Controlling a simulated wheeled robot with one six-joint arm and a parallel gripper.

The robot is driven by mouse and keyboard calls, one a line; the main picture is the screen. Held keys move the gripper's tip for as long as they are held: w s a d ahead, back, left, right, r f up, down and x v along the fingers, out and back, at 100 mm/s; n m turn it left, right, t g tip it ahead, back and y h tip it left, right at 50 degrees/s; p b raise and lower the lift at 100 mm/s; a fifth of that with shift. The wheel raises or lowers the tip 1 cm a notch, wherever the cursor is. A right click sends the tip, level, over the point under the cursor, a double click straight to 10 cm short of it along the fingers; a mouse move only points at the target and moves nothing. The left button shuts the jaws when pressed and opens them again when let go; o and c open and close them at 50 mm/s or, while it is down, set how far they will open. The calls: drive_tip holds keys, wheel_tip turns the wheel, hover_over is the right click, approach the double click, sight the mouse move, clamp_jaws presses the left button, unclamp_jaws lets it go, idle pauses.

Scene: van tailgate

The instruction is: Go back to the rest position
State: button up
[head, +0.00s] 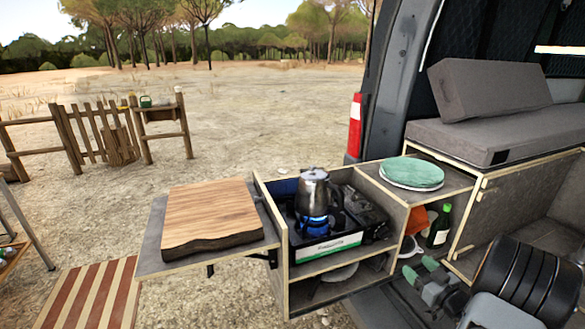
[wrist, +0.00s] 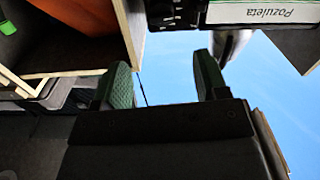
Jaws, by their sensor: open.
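My gripper (head: 420,269) is at the lower right of the head view, in front of the kitchen box's right-hand shelves. It also shows in the wrist view (wrist: 163,80), with its two green-padded fingers apart and nothing between them. My dark arm is folded low at the right. A metal kettle (head: 314,190) stands upright on the camping stove (head: 325,245), with a blue flame under it. The gripper is apart from the kettle, to its lower right. The stove's label shows upside down in the wrist view (wrist: 265,12).
A wooden board (head: 210,212) lies on the fold-out side table (head: 150,262). A green-topped round stack (head: 411,172) sits on the box top. A green bottle (head: 440,228) and an orange item (head: 416,220) stand in the shelf near my gripper. A grey cushioned bench (head: 490,138) is behind.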

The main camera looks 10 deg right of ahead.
drive_tip(key=s+d+f+m+g+h+p, duration=0.2)
drive_tip(key=s+d+f+m+g+h, duration=0.4)
drive_tip(key=g+h, duration=0.3)
drive_tip(key=s+a+r+n+g+y+p, duration=0.1)
drive_tip(key=s+a+r+y+p, duration=0.1)
drive_tip(key=a+r, duration=0.6)
drive_tip(key=s+a+r+n+g+y+p, duration=0.1)
drive_tip(key=s+a+r+g+y+p, duration=0.1)
drive_tip(key=a+r, duration=0.6)
drive_tip(key=s+a+r+n+g+y+p, duration=0.1)
drive_tip(key=a+r+p, duration=0.3)
drive_tip(key=a, duration=1.5)
wheel_tip(320, 180, up, 4)
drive_tip(key=shift+s+a+r+g+y, duration=0.1)
drive_tip(key=shift+s+a+g+y, duration=0.1)
drive_tip(key=shift+s+g+y, duration=0.45)
